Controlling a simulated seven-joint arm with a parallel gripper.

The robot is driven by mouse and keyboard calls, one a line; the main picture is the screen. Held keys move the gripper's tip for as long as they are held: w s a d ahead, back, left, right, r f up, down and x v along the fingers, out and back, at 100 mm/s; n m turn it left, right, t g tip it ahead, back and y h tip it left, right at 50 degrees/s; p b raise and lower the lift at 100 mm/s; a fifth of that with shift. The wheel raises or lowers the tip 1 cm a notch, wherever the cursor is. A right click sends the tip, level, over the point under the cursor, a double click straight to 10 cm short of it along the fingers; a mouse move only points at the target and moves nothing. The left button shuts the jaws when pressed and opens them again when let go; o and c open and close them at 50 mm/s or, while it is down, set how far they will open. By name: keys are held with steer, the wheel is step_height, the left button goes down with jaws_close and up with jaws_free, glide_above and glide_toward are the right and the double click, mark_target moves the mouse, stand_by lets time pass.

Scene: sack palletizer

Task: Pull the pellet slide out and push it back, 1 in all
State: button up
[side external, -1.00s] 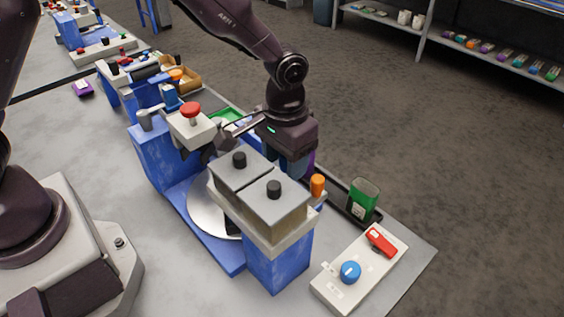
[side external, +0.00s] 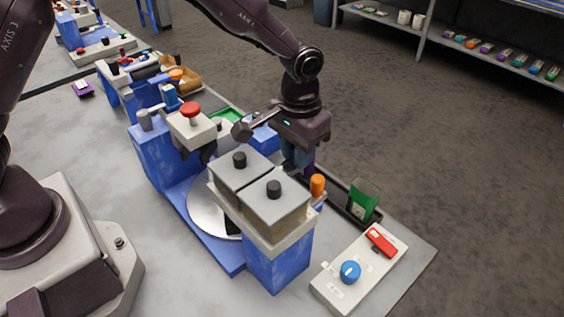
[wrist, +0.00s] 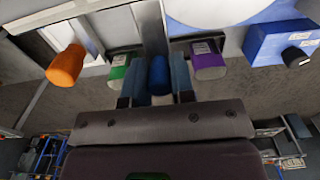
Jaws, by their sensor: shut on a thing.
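My gripper (side external: 297,163) is behind the twin-bin hopper (side external: 265,205) at its far side. In the wrist view my gripper (wrist: 158,88) is shut on a blue handle (wrist: 160,72), with a finger on each side. The handle sits at the end of a grey metal slide (wrist: 150,28), which extends from the hopper toward my gripper. I take it as the pellet slide; no readable label shows this. A second handle, orange (side external: 317,184), sticks out beside it and shows in the wrist view (wrist: 66,64). My gripper hides the blue handle in the side view.
A switch box (side external: 335,285) lies front right. A red-knobbed press (side external: 191,110) stands left. The aisle beyond the table is clear.

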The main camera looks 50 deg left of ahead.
mark_target(285, 169)
steer(key=shift+w, duration=0.35)
steer(key=shift+s, duration=1.75)
steer(key=o, duration=1)
steer(key=shift+o, duration=0.2)
steer(key=shift+r, duration=0.15)
steer(key=shift+r, duration=2.1)
